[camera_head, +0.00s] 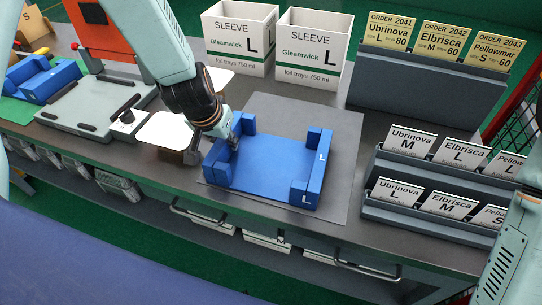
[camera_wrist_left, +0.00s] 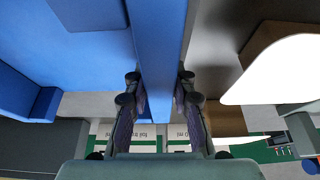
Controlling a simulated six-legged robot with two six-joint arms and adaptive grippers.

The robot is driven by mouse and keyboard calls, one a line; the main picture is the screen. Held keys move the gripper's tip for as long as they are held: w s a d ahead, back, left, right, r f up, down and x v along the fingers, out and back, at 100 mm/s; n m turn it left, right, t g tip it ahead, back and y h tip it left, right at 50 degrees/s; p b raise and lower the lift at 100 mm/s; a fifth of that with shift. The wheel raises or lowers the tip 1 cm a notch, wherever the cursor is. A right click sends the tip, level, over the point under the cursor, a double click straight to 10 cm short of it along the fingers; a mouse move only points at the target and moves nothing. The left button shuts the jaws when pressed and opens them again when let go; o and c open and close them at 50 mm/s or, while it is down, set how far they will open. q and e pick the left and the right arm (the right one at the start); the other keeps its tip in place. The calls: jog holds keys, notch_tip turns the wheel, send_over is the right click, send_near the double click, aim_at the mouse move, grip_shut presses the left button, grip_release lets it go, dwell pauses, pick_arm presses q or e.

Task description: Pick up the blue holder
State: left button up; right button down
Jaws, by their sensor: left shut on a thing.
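The blue holder (camera_head: 268,161) is a shallow blue tray with raised corner walls and "L" labels. In the head view it sits at the dark grey mat (camera_head: 343,130), right of my left arm. My left gripper (camera_head: 232,146) is at its left wall, pointing down. In the left wrist view the two fingers (camera_wrist_left: 158,88) stand on either side of the blue wall (camera_wrist_left: 160,35), shut on it. I cannot tell whether the holder touches the mat. My right gripper is out of view; only part of my right arm shows at the lower right.
Another blue holder (camera_head: 47,81) lies at the far left beside a grey fixture (camera_head: 95,108). Two white sleeve boxes (camera_head: 240,40) (camera_head: 312,50) stand behind. Card racks (camera_head: 425,85) (camera_head: 440,172) stand to the right. A white-topped block (camera_head: 165,131) is close left of the gripper.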

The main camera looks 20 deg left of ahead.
pick_arm(q)
jog(key=shift+a, duration=0.2)
grip_shut()
